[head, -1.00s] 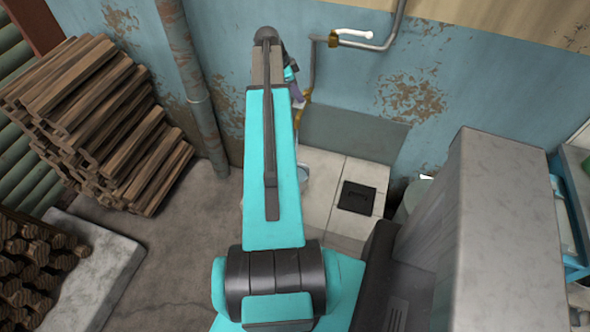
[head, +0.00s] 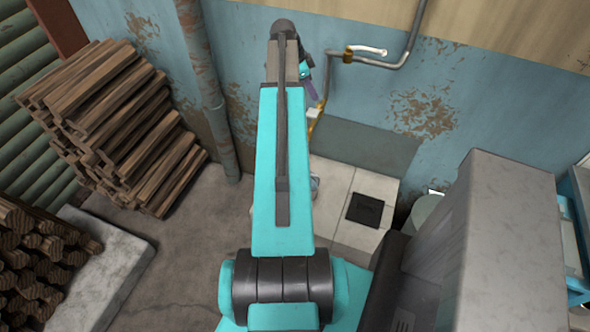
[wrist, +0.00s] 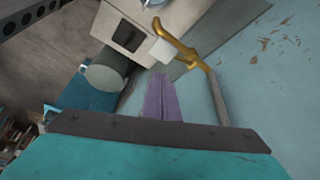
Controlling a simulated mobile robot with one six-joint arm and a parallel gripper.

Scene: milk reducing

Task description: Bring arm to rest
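My turquoise arm (head: 281,170) stretches up the middle of the head view toward the blue wall. My gripper (wrist: 160,75) shows in the wrist view as two purple fingers lying side by side with no clear gap and nothing visible between them. In the head view, only a small purple part of the gripper (head: 310,90) shows beside the arm's far end. In the wrist view, a brass tap (wrist: 180,42) with a white block is just beyond the fingertips; I cannot tell whether they touch.
Stacked timber (head: 110,120) and a log pile (head: 35,255) stand left. A wall pipe (head: 385,60) runs above the tiled ledge (head: 335,180), which has a black drain cover (head: 365,208). A tall grey block (head: 500,240) stands right. Floor left of my arm is clear.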

